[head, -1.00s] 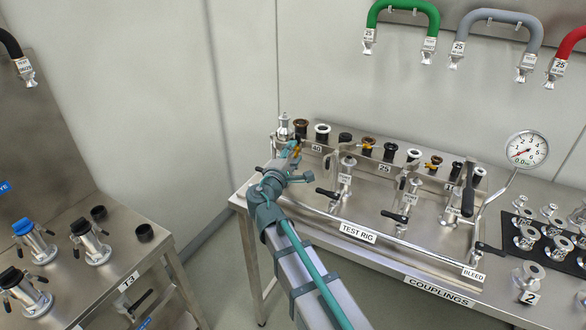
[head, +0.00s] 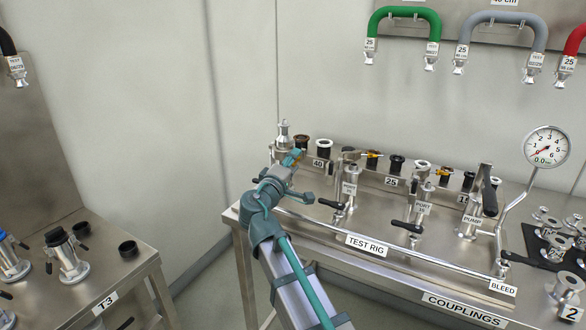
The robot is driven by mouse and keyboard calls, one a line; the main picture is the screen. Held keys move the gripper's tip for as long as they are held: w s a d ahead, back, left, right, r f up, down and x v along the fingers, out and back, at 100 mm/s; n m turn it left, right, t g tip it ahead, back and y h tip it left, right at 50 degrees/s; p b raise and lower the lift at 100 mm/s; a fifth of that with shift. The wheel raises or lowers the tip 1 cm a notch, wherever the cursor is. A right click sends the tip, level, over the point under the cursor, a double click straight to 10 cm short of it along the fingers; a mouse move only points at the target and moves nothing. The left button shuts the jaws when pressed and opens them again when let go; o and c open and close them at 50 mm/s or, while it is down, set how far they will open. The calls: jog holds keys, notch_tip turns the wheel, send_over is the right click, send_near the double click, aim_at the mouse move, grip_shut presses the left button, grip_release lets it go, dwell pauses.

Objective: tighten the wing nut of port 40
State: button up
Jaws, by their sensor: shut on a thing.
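The port row stands along the back of the test rig (head: 345,232), with the label 40 (head: 319,162) near its left end. A silver fitting (head: 284,138) stands upright at that end, left of the label. My gripper (head: 293,157) is just below and in front of this fitting, at its clamp. The gripper is shut on a small yellow-orange piece (head: 288,160), which looks like the wing nut of port 40. The fingers hide most of it, so its angle and how tight it sits cannot be told.
Open black and brown ports and black-handled valves (head: 407,227) stand right of my gripper. A pressure gauge (head: 546,147) reads about zero. Hoses such as the green one (head: 404,14) hang on the wall. Table T3 (head: 130,275) is at left, across a gap.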

dwell(0.3)
jog(key=o, duration=1.2)
jog(key=shift+c, duration=0.2)
jog(key=v, duration=1.2)
